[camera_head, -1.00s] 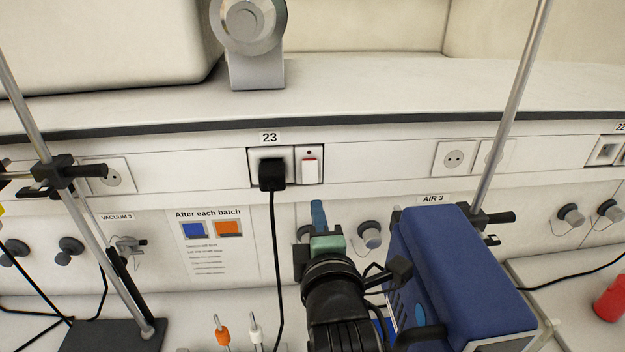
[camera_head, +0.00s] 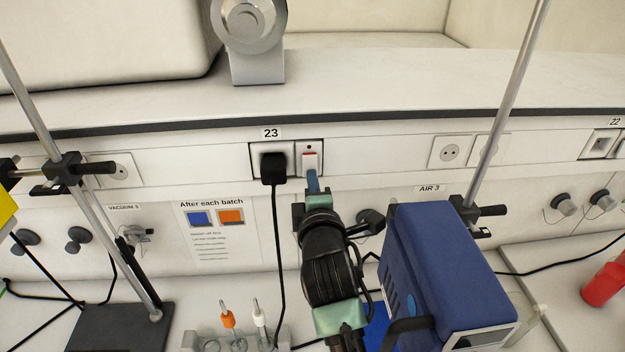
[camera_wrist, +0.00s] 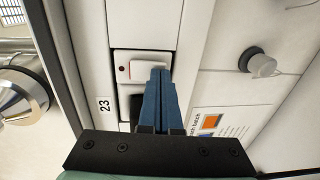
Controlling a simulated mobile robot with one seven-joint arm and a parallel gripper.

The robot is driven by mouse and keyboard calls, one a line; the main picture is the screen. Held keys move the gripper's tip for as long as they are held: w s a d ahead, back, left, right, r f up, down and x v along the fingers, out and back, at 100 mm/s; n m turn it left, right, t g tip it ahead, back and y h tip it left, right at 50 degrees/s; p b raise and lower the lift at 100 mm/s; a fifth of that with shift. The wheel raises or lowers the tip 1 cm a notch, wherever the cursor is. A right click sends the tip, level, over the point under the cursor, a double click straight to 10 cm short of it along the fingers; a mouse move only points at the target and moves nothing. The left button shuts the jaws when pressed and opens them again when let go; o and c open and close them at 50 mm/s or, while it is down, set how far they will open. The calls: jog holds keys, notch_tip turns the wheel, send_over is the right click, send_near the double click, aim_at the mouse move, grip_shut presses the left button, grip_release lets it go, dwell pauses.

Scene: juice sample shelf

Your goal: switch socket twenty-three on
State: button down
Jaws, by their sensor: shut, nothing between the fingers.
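Socket 23 (camera_head: 256,147) is set in the wall strip under the label "23" (camera_head: 271,133). A black plug (camera_head: 273,167) with a hanging cable sits in it. Right beside the plug is a white rocker switch (camera_head: 310,160) with a red edge at its top and a small dark dot above it. It also shows in the wrist view (camera_wrist: 148,65). My gripper (camera_head: 312,182) is shut and empty, its blue fingertips at the lower part of the rocker. In the wrist view the fingertips (camera_wrist: 160,75) overlap the rocker's edge; whether they press it I cannot tell.
A blue device (camera_head: 440,265) stands close to the right of my arm. A metal stand rod (camera_head: 510,95) rises behind it. Another stand (camera_head: 75,180) is at left.

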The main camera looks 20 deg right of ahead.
jog(key=shift+w+b, duration=0.15)
jog(key=shift+b, duration=0.75)
jog(key=shift+f+t, duration=0.1)
jog(key=shift+t, duration=0.2)
jog(key=b+v, duration=0.5)
jog(key=v, duration=0.8)
